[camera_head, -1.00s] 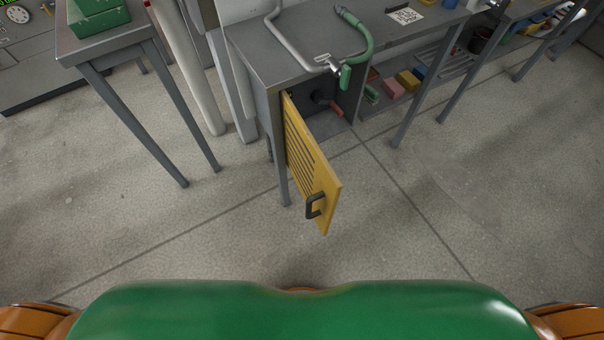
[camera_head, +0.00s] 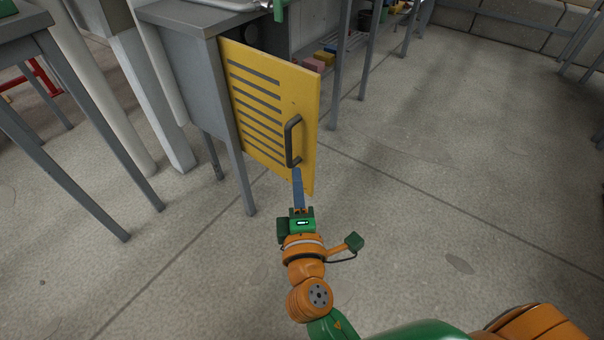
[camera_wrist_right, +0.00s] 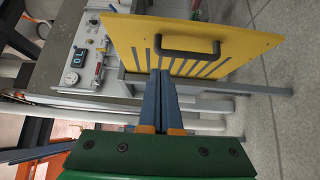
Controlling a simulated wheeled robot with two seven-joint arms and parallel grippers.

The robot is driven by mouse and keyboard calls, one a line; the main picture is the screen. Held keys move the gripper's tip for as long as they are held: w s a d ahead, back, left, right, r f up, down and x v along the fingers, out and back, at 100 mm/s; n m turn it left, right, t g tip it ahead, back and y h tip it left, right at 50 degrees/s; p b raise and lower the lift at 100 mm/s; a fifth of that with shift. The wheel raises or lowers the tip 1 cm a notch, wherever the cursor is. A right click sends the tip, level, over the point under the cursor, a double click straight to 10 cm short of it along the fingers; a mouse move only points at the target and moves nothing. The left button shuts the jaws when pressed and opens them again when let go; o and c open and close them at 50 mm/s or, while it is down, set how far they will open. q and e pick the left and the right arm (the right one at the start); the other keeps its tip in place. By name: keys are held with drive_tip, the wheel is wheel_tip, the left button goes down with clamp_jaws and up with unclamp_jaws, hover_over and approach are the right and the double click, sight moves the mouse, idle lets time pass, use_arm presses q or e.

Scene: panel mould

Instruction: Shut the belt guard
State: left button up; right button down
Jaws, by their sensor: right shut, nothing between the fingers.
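The belt guard (camera_head: 267,105) is a yellow slotted door panel. It stands swung open from the grey bench cabinet, hinged at its left edge in the head view. A dark handle (camera_head: 292,141) sits near its free right edge. My right gripper (camera_head: 297,172) is shut and empty, with its blue fingers just below the handle's lower end. In the right wrist view the guard (camera_wrist_right: 225,40) fills the top, and the handle (camera_wrist_right: 188,46) lies just beyond the shut fingertips (camera_wrist_right: 160,73). I cannot tell whether the fingertips touch the panel. My left gripper is out of view.
The grey bench (camera_head: 185,17) carries the guard, with its leg (camera_head: 240,180) beside the panel's hinge side. Another grey table (camera_head: 15,27) stands at the left. Small coloured blocks (camera_head: 318,60) lie on a shelf behind. The floor to the right is open.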

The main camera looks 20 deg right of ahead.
approach(306, 123)
drive_tip(key=w+a, duration=0.2)
drive_tip(key=w, duration=0.2)
drive_tip(key=d, duration=0.1)
drive_tip(key=w+d+p, duration=0.1)
drive_tip(key=shift+w+d+r+p, duration=0.1)
drive_tip(key=shift+w+d+p, duration=0.15)
drive_tip(key=shift+d+p, duration=0.1)
drive_tip(key=shift+w+d, duration=0.15)
drive_tip(key=shift+d, duration=0.1)
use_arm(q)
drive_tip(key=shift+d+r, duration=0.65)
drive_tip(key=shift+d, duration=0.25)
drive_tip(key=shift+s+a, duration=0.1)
